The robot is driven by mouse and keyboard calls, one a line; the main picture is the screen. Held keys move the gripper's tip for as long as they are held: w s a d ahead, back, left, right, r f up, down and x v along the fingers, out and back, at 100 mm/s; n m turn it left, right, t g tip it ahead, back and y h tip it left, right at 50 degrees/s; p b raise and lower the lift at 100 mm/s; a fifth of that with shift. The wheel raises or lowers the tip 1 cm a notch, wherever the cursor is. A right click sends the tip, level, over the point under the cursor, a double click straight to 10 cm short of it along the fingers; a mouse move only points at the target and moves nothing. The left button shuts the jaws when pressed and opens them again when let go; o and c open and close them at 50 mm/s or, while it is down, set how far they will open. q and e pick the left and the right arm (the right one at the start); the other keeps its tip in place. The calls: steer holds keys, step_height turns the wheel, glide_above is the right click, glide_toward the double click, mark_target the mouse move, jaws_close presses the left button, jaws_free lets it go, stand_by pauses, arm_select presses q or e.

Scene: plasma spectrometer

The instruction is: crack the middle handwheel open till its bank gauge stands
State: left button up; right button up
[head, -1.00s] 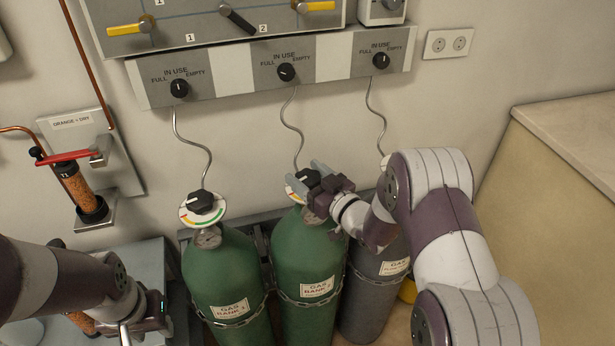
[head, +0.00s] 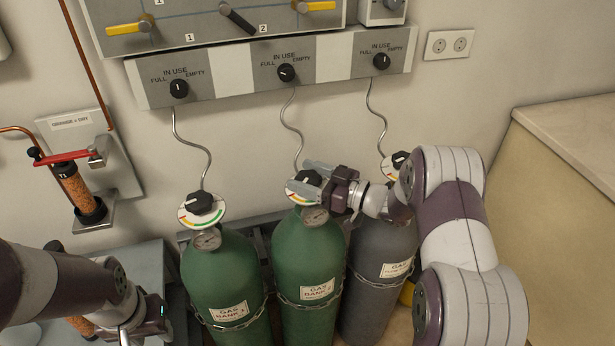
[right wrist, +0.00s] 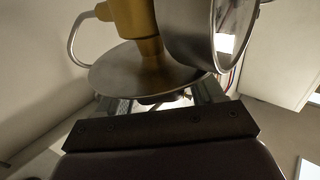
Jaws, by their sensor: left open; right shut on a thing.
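The middle handwheel (head: 306,176) is a black knob over a white dial with coloured arcs, on top of the green cylinder labelled GAS BANK 2 (head: 308,250). My right gripper (head: 312,180) reaches in from the right and is shut on this handwheel, its fingers covering part of it. A small round gauge (head: 315,214) sits just below; its needle is too small to read. The right wrist view shows a brass valve body (right wrist: 140,25), a metal disc (right wrist: 150,72) and a silver round housing (right wrist: 208,35) close to the fingers. My left gripper (head: 143,318) is open at lower left, away from the cylinders.
Left handwheel (head: 201,203) tops another green cylinder (head: 225,275); right handwheel (head: 400,160), partly hidden by my arm, tops a grey cylinder (head: 383,250). Chains cross the cylinders. Selector knobs (head: 286,72) line the panel above. An orange-filled tube (head: 75,187) hangs left; a counter (head: 570,140) stands right.

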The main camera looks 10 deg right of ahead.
steer(key=o, duration=1)
steer(key=shift+c, duration=0.2)
steer(key=v, duration=1.2)
steer(key=shift+s+d+b, duration=0.25)
steer(key=shift+b, duration=0.2)
